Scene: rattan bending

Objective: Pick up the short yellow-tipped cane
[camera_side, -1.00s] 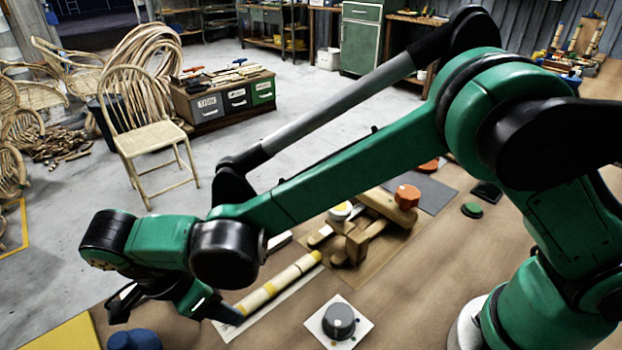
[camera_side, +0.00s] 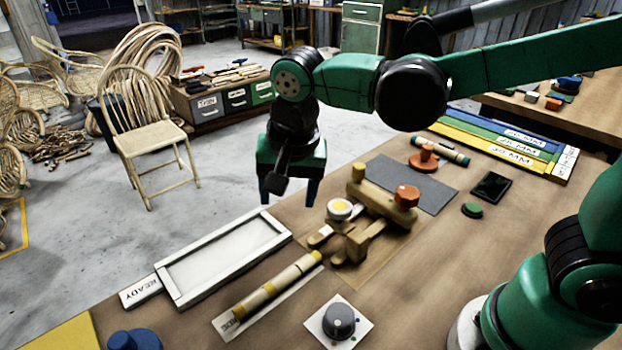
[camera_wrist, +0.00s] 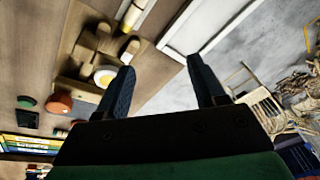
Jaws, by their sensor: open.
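A short pale cane with yellow bands and a yellow tip (camera_side: 280,283) lies on a white labelled strip on the bench in the side view. Part of it also shows at the top of the wrist view (camera_wrist: 134,13). My gripper (camera_side: 291,193) is open and empty, raised near the bench's far edge, behind and apart from this cane. In the wrist view its two dark fingers (camera_wrist: 161,68) stand well apart with nothing between them. Another cane with teal-green ends (camera_side: 441,150) lies farther back on the bench.
A wooden bending jig (camera_side: 365,225) with an orange knob stands right of the cane. An empty white-framed tray marked READY (camera_side: 225,258) lies to its left. A grey dial (camera_side: 339,320) sits in front. Coloured size-marked strips (camera_side: 505,143) lie at the back right.

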